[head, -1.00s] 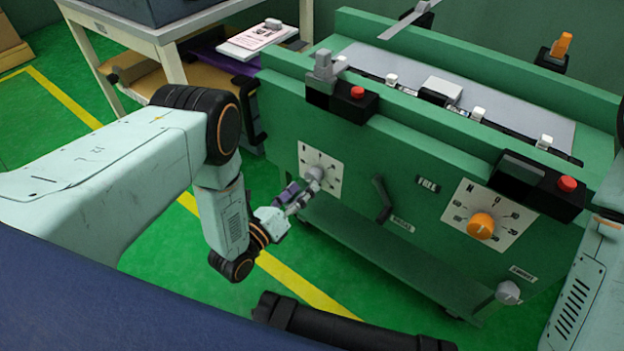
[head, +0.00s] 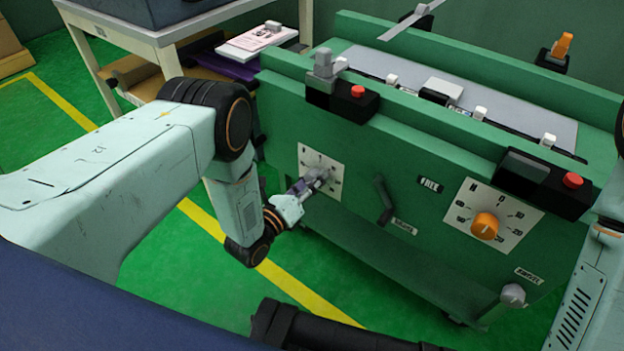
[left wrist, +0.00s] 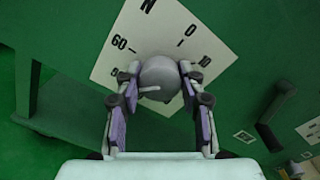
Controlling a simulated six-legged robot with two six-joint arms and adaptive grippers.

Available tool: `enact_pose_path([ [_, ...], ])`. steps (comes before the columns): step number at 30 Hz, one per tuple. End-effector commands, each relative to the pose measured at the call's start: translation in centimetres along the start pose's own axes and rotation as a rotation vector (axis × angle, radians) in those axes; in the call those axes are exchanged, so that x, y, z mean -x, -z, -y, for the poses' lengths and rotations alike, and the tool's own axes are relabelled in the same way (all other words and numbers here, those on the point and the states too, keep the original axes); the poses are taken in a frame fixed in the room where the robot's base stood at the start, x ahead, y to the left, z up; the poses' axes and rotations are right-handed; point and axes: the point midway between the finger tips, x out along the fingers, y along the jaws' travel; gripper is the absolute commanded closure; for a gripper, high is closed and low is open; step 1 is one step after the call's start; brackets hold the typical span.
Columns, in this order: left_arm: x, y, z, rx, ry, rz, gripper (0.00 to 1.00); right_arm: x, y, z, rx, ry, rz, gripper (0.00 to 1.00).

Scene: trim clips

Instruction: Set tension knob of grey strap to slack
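The grey knob (head: 318,175) sits on a white dial plate (head: 334,160) at the left of the green machine's front. In the left wrist view the knob (left wrist: 160,82) has a round end with a short pale line, pointing left in the picture. The plate (left wrist: 205,75) there carries N, O, 10 and 60 and looks turned. My left gripper (head: 310,182) is at the knob. In the left wrist view its two fingertips (left wrist: 160,72) press against opposite sides of the knob. No strap can be made out. My right gripper is out of view.
To the right, the green machine (head: 345,220) carries a dark lever (head: 383,200), an orange knob (head: 486,226) on another dial and a small grey knob (head: 513,295). Red buttons (head: 358,91) top its front edge. A table (head: 160,35) stands behind left.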

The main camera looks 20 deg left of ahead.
Motion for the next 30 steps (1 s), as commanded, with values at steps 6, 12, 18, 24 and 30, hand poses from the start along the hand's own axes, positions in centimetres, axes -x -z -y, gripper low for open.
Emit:
enact_pose_path([
  [6, 0.0, 0.0, 0.0, 0.000, 0.001, 0.000, 0.82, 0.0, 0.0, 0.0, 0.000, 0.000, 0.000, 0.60],
  [12, 0.0, 0.0, 0.0, 0.001, 0.001, 0.000, 0.93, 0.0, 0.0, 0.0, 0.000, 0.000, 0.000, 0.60],
  [18, 0.0, 0.0, 0.0, 0.032, 0.001, -0.001, 0.93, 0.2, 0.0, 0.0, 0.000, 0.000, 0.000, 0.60],
  [24, 0.0, -0.1, 0.1, 0.137, 0.001, -0.001, 0.93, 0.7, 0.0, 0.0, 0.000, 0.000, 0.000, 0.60],
  [30, 0.0, 0.0, 0.1, 0.309, 0.001, -0.002, 0.93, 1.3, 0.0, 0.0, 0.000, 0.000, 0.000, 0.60],
])
